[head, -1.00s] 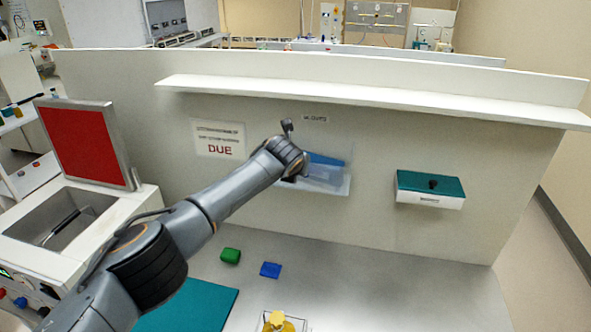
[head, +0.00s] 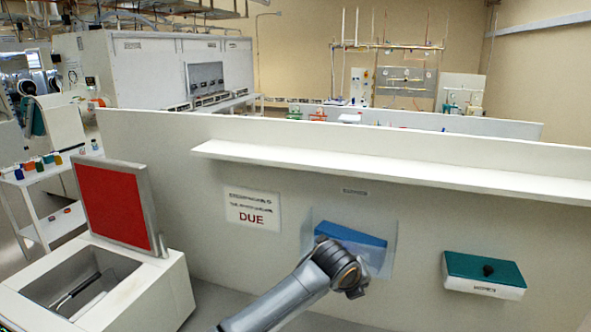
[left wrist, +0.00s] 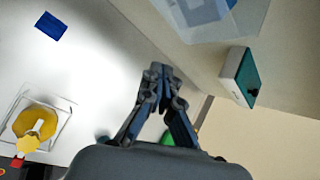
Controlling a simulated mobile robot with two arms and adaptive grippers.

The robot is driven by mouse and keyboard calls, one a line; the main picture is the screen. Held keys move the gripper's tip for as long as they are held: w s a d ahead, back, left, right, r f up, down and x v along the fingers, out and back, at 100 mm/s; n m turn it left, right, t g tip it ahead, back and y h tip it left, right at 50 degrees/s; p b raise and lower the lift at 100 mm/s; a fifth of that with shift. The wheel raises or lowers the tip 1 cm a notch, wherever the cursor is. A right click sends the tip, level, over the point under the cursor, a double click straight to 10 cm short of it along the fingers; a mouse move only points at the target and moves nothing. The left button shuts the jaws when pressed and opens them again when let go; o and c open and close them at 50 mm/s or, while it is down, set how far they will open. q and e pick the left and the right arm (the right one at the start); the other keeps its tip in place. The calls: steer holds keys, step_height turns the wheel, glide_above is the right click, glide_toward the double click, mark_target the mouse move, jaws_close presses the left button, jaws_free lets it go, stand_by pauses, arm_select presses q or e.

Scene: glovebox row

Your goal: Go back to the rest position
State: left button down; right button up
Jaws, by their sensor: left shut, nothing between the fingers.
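My left arm comes in from the bottom of the head view, and its wrist end is in front of the wall panel, overlapping the lower left of a clear wall holder (head: 388,235) with a blue item (head: 352,243) in it. The fingers cannot be made out there. In the left wrist view my left gripper (left wrist: 160,75) is shut, with nothing between its fingertips. It hangs clear of the bench. My right gripper is in neither view.
A teal-lidded box (head: 483,268) is on the wall at right, below a long white shelf (head: 400,168). An open chamber (head: 95,285) with a raised red door (head: 108,205) stands at left. The wrist view shows a blue block (left wrist: 50,25) and yellow item (left wrist: 36,123) on the bench.

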arm_select(q)
steer(key=s+a+f+n+g, duration=0.1)
steer(key=s+a+f+n, duration=0.65)
steer(key=s+n, duration=0.2)
steer(key=s+a+f+n+g, duration=0.1)
steer(key=s+a+f+n, duration=0.65)
steer(key=s+n, duration=0.2)
steer(key=s+a+n+g+y, duration=0.1)
steer(key=s+a+n+y, duration=0.4)
steer(key=s+a+n, duration=1.3)
steer(key=s+a+f+m+g+b, duration=0.1)
steer(key=a+f+b, duration=0.15)
steer(key=f, duration=0.95)
steer(key=s+a+f+m+b, duration=0.1)
steer(key=f+m+b, duration=0.15)
steer(key=f, duration=0.95)
steer(key=s+a+f+m+g+b, duration=0.1)
steer(key=s+f+b, duration=0.15)
steer(key=f, duration=0.95)
steer(key=s+a+f+b, duration=0.1)
steer(key=s+f+b, duration=0.2)
steer(key=s+f, duration=0.4)
steer(key=s+a+f+b, duration=0.2)
steer(key=s+f+b, duration=0.2)
steer(key=s+f, duration=0.4)
step_height(320, 180, down, 7)
steer(key=shift+s+a+r+g, duration=0.15)
steer(key=shift+s+g, duration=0.15)
steer(key=shift+g, duration=0.1)
